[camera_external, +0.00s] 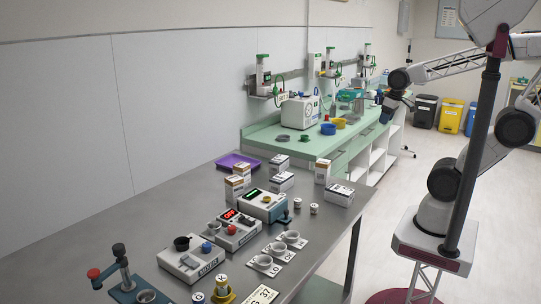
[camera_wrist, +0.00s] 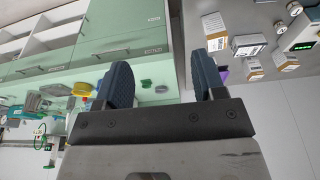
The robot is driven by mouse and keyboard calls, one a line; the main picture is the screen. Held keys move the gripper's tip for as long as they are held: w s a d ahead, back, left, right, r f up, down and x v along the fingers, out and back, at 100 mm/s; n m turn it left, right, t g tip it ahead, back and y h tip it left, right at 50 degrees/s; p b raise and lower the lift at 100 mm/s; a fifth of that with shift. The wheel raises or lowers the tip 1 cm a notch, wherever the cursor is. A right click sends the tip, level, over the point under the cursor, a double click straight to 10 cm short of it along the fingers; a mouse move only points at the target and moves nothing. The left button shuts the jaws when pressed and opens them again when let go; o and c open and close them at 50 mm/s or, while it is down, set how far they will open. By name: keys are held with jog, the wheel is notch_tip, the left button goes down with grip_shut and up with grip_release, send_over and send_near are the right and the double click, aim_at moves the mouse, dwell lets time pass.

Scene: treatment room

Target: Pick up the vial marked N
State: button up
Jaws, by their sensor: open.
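Two small white capped vials stand on the steel table in the external view, one (camera_external: 297,202) beside the green-display device and one (camera_external: 314,208) just right of it. Another white vial (camera_external: 222,281) sits in a yellow holder at the front, and one more (camera_external: 198,297) stands to its left. The marks on the caps are too small to read, so I cannot tell which is N. In the wrist view two white vials show at the upper right, one (camera_wrist: 294,8) above the other (camera_wrist: 280,27). My gripper (camera_external: 387,114) is open and empty, high and far from the vials; its fingers also show in the wrist view (camera_wrist: 163,82).
Several cartons (camera_external: 281,182), a purple tray (camera_external: 238,162), a red-display device (camera_external: 239,229) and a card with white cups (camera_external: 279,254) crowd the steel table (camera_external: 130,221). A green counter (camera_external: 262,139) with equipment stands behind. Open floor lies right of the table.

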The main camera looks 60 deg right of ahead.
jog(key=w+a+f+n+y, duration=0.1)
jog(key=w+a+f+n, duration=0.15)
jog(key=w+a, duration=0.7)
jog(key=n+t+y, duration=0.2)
jog(key=n+y, duration=0.1)
jog(key=n, duration=0.4)
send_near(282, 195)
jog(key=w+f, duration=0.1)
jog(key=f, duration=0.1)
jog(key=shift+w+a, duration=0.15)
jog(key=shift+a, duration=0.1)
jog(key=shift+x, duration=1.3)
